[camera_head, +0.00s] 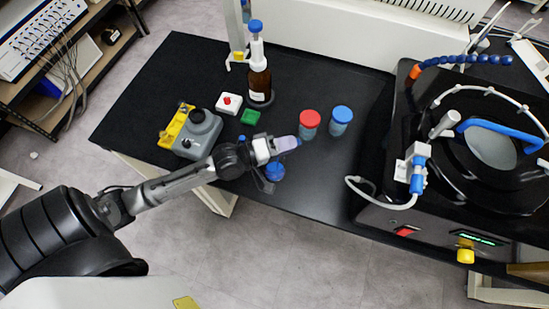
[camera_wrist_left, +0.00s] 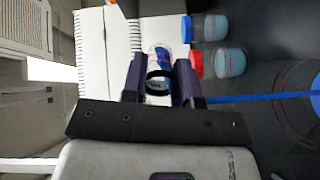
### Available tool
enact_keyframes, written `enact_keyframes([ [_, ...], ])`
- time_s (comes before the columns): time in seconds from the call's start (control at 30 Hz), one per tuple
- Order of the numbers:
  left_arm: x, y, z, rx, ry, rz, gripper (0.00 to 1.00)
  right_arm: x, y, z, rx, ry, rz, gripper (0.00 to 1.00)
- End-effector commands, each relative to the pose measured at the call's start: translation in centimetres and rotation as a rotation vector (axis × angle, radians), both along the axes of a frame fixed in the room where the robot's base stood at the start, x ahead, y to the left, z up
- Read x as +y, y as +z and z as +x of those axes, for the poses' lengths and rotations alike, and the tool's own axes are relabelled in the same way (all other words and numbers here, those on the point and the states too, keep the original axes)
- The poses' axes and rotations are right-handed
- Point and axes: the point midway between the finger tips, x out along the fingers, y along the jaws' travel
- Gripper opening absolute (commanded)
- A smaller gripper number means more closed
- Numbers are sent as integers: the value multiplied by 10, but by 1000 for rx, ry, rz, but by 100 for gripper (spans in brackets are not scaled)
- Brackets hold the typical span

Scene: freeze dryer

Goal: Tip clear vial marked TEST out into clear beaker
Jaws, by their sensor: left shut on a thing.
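My left gripper (camera_head: 268,149) reaches in from the left over the front part of the black bench. I cannot clearly make out the clear beaker. My right gripper is not in view.
A red-lidded jar (camera_head: 309,122) and a blue-lidded jar (camera_head: 341,120) stand right of the vial. A brown bottle (camera_head: 259,80), a red-button box (camera_head: 228,103) and a grey device (camera_head: 198,132) stand behind and left. The freeze dryer (camera_head: 440,225) fills the right side.

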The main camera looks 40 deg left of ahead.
Motion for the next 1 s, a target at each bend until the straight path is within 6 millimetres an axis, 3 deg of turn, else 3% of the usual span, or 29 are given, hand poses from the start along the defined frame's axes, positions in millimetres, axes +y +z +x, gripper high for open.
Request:
enact_keyframes([
  [1.0,0,1,-1,-101,-1,-48,0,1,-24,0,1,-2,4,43],
])
